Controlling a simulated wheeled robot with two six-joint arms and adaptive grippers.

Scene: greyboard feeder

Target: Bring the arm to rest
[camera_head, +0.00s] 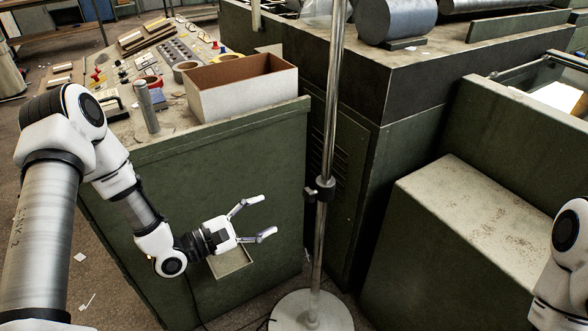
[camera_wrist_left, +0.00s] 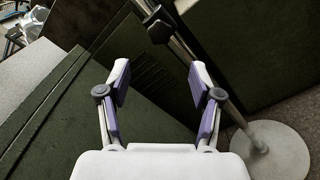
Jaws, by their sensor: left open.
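My left gripper (camera_head: 256,218) is open and empty. In the head view it hangs in front of the green cabinet (camera_head: 225,180), below its top edge, with its fingers pointing right towards the metal pole. In the left wrist view the two fingers of my left gripper (camera_wrist_left: 160,85) stand wide apart with nothing between them. Part of my right arm shows at the right edge of the head view, but its gripper is out of the frame.
A metal pole (camera_head: 330,120) on a round white base (camera_head: 312,312) stands just right of my left gripper. An open white box (camera_head: 243,93) and a grey cylinder (camera_head: 147,108) stand on the cabinet top. A lower green block (camera_head: 480,215) lies to the right.

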